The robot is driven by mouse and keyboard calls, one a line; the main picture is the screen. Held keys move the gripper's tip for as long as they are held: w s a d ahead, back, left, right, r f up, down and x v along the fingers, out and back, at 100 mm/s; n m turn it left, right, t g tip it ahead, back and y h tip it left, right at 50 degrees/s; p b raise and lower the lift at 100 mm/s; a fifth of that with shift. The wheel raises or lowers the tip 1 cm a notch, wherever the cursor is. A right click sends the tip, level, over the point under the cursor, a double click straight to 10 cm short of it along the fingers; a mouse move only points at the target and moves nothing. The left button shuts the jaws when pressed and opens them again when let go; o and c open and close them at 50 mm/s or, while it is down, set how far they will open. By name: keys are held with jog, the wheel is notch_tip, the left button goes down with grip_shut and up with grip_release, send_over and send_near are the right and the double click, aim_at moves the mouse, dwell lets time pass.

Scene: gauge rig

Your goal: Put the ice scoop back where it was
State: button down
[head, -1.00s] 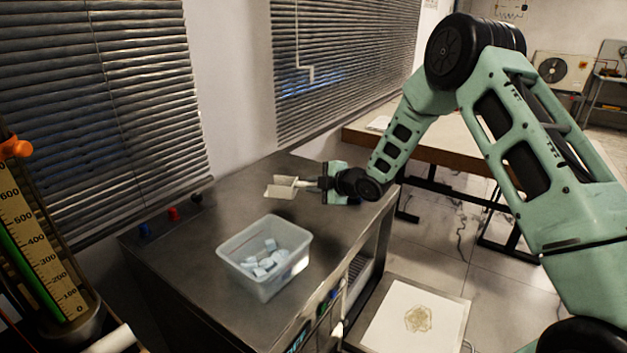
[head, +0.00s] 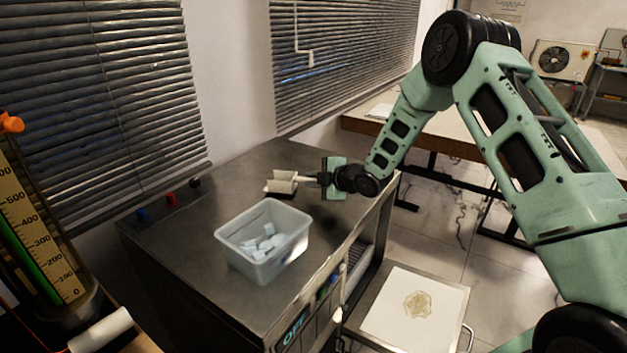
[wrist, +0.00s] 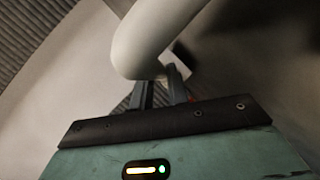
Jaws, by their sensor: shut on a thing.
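The ice scoop (head: 283,181) is pale cream, with a short bowl pointing left and a handle toward my gripper. My gripper (head: 318,178) is shut on its handle over the far part of the dark metal cabinet top (head: 190,235). A dark patch shows below the scoop; I cannot tell whether it touches the top. In the wrist view the scoop (wrist: 155,38) is a large pale rounded shape beyond the fingers (wrist: 160,93). A translucent tub (head: 262,262) with several pale ice blocks (head: 262,245) stands nearer on the same top.
Blue (head: 142,215) and red (head: 171,199) small parts lie along the cabinet's left edge by the blinds. A gauge with a green column (head: 30,245) stands at the near left. A tray with a white sheet (head: 400,300) is low at the right. The top left of the tub is clear.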

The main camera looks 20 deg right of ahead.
jog(key=shift+f+b, duration=0.45)
jog(key=shift+f, duration=0.1)
jog(key=c, duration=1.3)
grip_release()
jog(key=b+v, duration=0.2)
jog(key=v, duration=1.5)
jog(key=shift+s+d, duration=0.15)
